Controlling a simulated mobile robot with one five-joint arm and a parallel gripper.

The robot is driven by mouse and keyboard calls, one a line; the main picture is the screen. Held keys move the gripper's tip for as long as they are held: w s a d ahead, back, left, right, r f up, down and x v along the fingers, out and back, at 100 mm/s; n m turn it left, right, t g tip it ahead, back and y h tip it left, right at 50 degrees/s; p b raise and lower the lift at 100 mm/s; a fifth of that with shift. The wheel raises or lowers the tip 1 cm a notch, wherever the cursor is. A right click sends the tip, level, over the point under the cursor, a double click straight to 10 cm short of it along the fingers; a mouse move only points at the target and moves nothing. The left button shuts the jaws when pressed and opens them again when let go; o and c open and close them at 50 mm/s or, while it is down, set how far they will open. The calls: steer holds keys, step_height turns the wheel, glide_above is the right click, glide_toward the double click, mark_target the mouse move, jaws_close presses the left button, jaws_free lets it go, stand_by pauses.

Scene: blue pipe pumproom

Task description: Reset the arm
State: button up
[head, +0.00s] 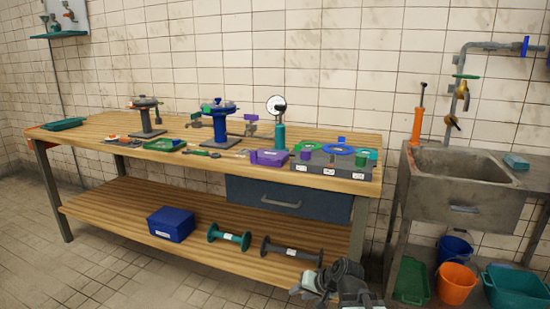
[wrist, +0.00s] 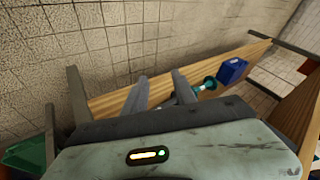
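My arm and gripper (head: 335,282) show at the bottom of the head view, in front of the workbench's lower shelf near its right end. In the wrist view, the two grey fingers of my gripper (wrist: 160,84) stand apart. I see nothing held between them. The lower wooden shelf (wrist: 120,100) lies beyond the fingers. The gripper's palm hides the lower part of the wrist view.
The workbench (head: 365,188) carries valves, flanges and tools. Its lower shelf holds a blue box (head: 171,224), a teal spool (head: 229,237) and a dark spool (head: 291,250). A stone sink (head: 460,205) stands right, above buckets (head: 456,284). Tiled floor (head: 60,260) is clear at left.

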steer(key=s+d+f+n+g+h, duration=0.1)
steer(key=s+d+f+g+h, duration=0.1)
steer(key=s+d+g+h, duration=0.3)
steer(key=s+d+f+n+g, duration=0.1)
steer(key=s+d+f, duration=0.25)
steer(key=s, duration=0.35)
step_height(320, 180, up, 36)
steer(key=p, duration=3.6)
steer(key=shift+w+r+t, duration=0.15)
steer(key=shift+w+t, duration=0.15)
steer(key=shift+w, duration=0.15)
